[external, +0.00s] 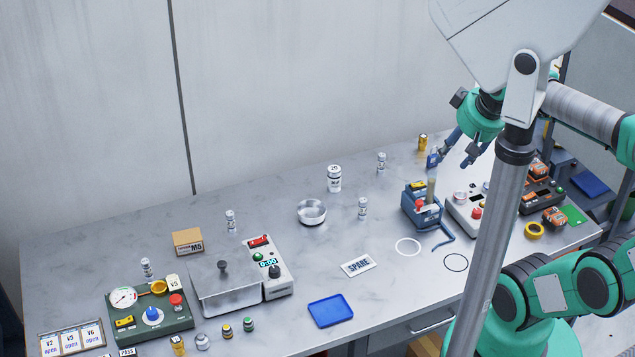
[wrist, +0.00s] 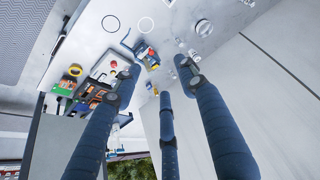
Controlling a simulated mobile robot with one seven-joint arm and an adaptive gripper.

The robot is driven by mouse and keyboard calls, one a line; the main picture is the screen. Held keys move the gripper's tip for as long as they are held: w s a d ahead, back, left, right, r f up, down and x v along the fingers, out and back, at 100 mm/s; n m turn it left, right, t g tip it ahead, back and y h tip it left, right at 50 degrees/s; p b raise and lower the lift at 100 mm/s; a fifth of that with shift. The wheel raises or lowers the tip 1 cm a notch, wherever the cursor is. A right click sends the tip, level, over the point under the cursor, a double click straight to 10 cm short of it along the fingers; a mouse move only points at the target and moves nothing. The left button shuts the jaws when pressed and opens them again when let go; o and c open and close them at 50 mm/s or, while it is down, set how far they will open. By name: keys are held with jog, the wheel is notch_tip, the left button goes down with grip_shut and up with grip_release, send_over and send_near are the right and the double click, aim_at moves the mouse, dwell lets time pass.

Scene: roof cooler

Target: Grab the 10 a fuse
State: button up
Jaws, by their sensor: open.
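My gripper (external: 457,157) is open above the back right part of the workbench, with its dark blue fingers pointing down. In the wrist view its fingers (wrist: 160,88) are spread, with nothing held between them. A small blue piece (external: 433,159) shows right by the left fingertip; I cannot tell whether they touch. A small yellow piece (external: 423,142) stands just behind it. Several small white labelled cylinders stand further left, one nearby (external: 381,161) and one nearer the front (external: 362,208). Their markings are too small to read, so I cannot tell which piece is the 10 A fuse.
A blue device with a red knob (external: 421,208) and a grey control box (external: 468,207) stand in front of my gripper. A larger white jar (external: 334,178), a round metal dish (external: 311,212), a SPARE card (external: 358,265) and a blue tray (external: 331,311) lie left. Bench space between them is clear.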

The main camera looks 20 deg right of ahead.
jog(key=w+a+r+n+g+y+p, duration=0.1)
jog(key=w+a+r+p, duration=0.15)
jog(key=w+a, duration=1)
jog(key=w+a+r+g+p, duration=0.1)
jog(key=w+a+r, duration=0.3)
jog(key=w+a, duration=0.8)
jog(key=w+a+f+g+p, duration=0.1)
jog(key=w+a+f, duration=0.3)
jog(key=w+a, duration=0.25)
jog(key=w+a+f+g+p, duration=0.1)
jog(key=w+a+f, duration=0.35)
jog(key=a, duration=0.35)
jog(key=n+g+h+p, duration=0.1)
jog(key=n+p, duration=0.1)
jog(key=p, duration=0.1)
send_over(145, 262)
notch_tip(145, 262, down, 24)
jog(key=shift+w+r, duration=0.1)
jog(key=shift+r, duration=0.05)
jog(key=shift+f, duration=4.3)
